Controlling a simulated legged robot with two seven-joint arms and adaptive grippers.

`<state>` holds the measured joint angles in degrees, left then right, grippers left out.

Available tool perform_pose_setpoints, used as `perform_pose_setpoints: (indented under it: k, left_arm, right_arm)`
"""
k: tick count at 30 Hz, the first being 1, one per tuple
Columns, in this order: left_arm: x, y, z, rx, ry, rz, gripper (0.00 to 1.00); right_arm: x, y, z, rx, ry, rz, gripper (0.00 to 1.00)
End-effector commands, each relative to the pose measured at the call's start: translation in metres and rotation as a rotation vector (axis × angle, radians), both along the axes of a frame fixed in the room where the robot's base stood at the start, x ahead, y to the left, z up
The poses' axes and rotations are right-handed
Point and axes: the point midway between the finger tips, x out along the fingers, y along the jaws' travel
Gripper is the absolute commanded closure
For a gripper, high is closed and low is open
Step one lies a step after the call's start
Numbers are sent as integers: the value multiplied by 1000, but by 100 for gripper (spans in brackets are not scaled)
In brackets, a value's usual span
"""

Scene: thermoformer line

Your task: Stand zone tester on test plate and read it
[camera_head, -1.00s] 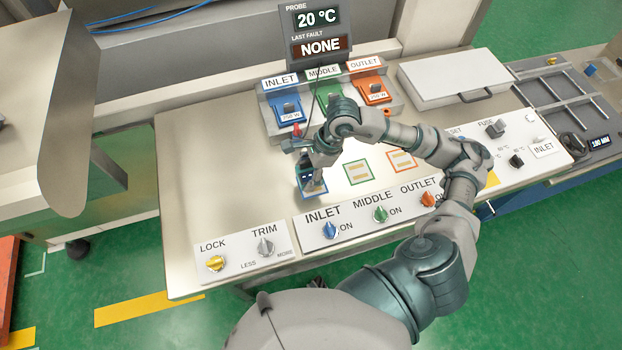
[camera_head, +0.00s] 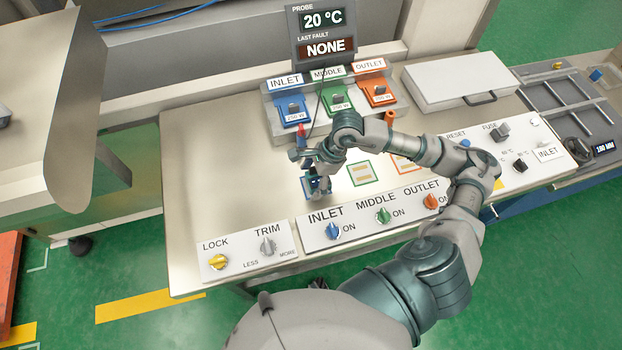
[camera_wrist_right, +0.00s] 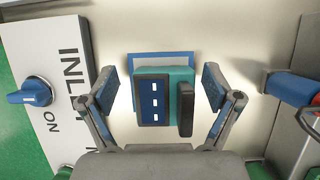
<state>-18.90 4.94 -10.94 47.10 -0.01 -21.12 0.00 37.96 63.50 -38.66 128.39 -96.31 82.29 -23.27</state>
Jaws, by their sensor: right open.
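My right gripper (camera_wrist_right: 163,86) is open, one finger on each side of the tester with gaps between. In the head view my right gripper (camera_head: 318,186) is low at the blue plate's place and largely hides tester and plate. My left gripper is out of view.
A green-framed plate (camera_head: 362,173) and a partly hidden orange-framed plate (camera_head: 403,164) lie right of the gripper. The inlet knob (camera_head: 333,230) is in front. The probe display (camera_head: 324,30) reads 20 °C, last fault NONE. The bench's left part (camera_head: 220,170) is clear.

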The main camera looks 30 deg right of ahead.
Motion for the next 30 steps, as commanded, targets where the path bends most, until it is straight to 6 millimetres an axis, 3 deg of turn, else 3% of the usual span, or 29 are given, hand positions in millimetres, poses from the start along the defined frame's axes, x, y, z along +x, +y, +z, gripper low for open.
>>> perform_pose_setpoints:
  k: [8, 16, 21, 30]
  left_arm:
    - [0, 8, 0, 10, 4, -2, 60]
    - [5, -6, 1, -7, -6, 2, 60]
    - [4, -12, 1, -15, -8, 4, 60]
    - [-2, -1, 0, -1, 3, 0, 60]
  right_arm:
    - [-3, -22, 46, -2, -5, -3, 11]
    - [-8, -40, 94, -2, -4, -3, 11]
    - [-9, -44, 107, -3, -2, -1, 11]
    - [-10, -47, 107, 0, 0, -1, 11]
